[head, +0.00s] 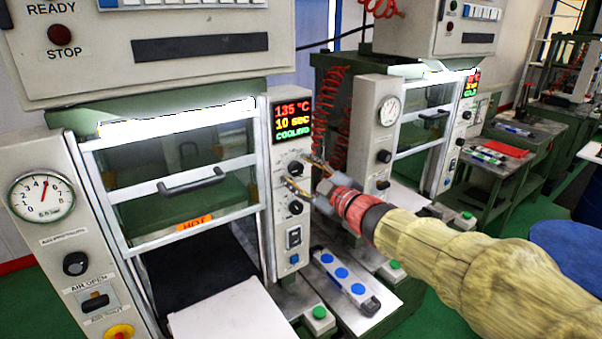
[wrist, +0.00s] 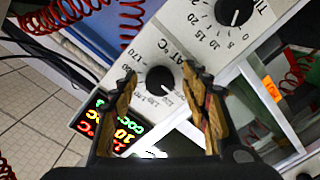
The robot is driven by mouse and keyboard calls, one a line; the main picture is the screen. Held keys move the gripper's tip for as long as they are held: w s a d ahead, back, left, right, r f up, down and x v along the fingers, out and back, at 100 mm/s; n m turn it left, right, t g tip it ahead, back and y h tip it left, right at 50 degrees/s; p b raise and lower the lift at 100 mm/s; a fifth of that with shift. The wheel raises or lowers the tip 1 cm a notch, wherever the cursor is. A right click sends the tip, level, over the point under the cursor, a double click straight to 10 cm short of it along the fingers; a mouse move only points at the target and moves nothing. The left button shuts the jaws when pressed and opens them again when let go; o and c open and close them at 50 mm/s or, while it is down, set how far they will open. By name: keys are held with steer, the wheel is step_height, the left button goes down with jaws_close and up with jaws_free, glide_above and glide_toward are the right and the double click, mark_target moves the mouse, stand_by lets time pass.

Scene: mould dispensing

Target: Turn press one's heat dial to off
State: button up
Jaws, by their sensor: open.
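The near press's control panel (head: 283,235) carries the heat dial (head: 296,168), a black knob just below its lit display (head: 292,119) reading 135 °C, 10 sec, COOLING. In the wrist view the heat dial (wrist: 160,80) shows between my fingers, with a temperature scale around it. It does not point clearly enough for me to read its setting. My gripper (head: 294,172) is open, its fingertips on either side of the dial. In the wrist view my gripper (wrist: 161,76) straddles the dial; contact cannot be told. No press number is readable.
The timer dial (head: 295,207) sits below the heat dial, and also shows in the wrist view (wrist: 235,12). A switch (head: 293,238) is lower down. The press's guard handle (head: 192,182) and HOT label (head: 194,223) are to the left. A second press (head: 368,140) stands behind, with red coiled hoses (head: 330,110).

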steer(key=v, duration=1.2)
